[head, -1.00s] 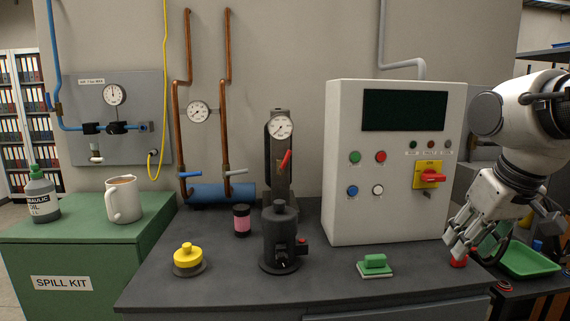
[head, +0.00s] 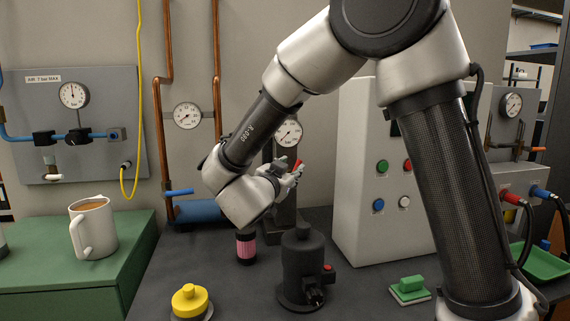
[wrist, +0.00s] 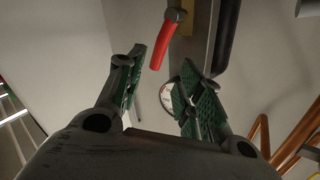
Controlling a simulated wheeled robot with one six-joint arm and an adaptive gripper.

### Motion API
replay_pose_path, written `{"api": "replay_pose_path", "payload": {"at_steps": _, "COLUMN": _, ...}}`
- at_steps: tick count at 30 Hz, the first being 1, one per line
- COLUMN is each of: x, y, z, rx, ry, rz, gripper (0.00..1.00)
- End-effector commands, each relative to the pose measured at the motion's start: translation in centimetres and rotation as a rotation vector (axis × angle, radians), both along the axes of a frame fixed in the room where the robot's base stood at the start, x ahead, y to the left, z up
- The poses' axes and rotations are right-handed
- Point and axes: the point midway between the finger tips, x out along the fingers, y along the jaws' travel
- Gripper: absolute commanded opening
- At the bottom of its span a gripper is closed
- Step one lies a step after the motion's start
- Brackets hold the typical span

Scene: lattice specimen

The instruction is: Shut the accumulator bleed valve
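A red lever handle (head: 298,166) sits on the dark upright post (head: 285,208) under a round gauge (head: 288,132). No label shows which valve it is. My gripper (head: 286,178) is at the post, just beside and below the red lever, partly hiding it. In the wrist view my gripper (wrist: 163,62) is open, with green-padded fingers apart. The red lever (wrist: 164,45) hangs tilted from a grey pivot, its free end near the gap between the fingertips. I cannot tell whether a finger touches it. A blue lever (head: 180,192) sits on the left copper pipe.
A black pump body (head: 301,270), a pink-banded jar (head: 246,247), a yellow knob (head: 190,302) and a green block (head: 409,289) stand on the bench. The white control cabinet (head: 356,210) is close right of the post.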

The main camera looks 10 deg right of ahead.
Motion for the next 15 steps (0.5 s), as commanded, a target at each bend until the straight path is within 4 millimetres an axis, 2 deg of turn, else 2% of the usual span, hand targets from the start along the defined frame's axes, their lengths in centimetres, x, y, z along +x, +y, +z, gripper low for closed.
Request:
{"api": "replay_pose_path", "payload": {"at_steps": 2, "x": -0.5, "y": 0.1, "z": -0.3, "rx": -0.019, "ry": -0.003, "rz": -0.037, "gripper": 0.36}}
{"api": "replay_pose_path", "payload": {"at_steps": 5, "x": -0.2, "y": -0.5, "z": -0.3, "rx": -0.026, "ry": -0.006, "rz": -0.056, "gripper": 0.36}}
{"api": "replay_pose_path", "payload": {"at_steps": 15, "x": 4.2, "y": -3.7, "z": -0.3, "rx": -0.024, "ry": -0.005, "rz": -0.054, "gripper": 0.36}}
